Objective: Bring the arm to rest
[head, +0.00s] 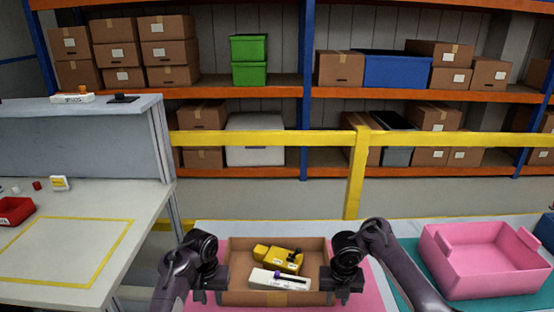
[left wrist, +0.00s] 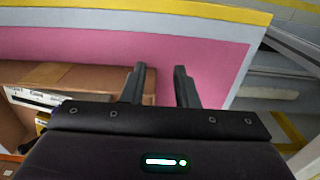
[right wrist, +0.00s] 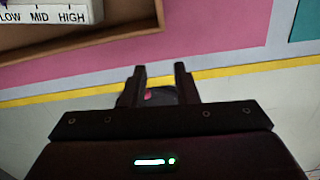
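My left gripper (head: 208,297) is beside the left wall of an open cardboard box (head: 245,298). My right gripper (head: 343,298) is beside the box's right wall. In the right wrist view its fingers (right wrist: 160,70) are apart and hold nothing; a dark shape with a pink spot shows in the gap behind them. A yellow device (head: 276,256) and a white labelled module (head: 278,281) lie inside the box.
A pink bin (head: 490,268) stands on a teal mat at the right. A workbench (head: 120,215) with a red tray (head: 14,211) is at the left. A yellow rail (head: 270,138) and stocked shelves stand behind.

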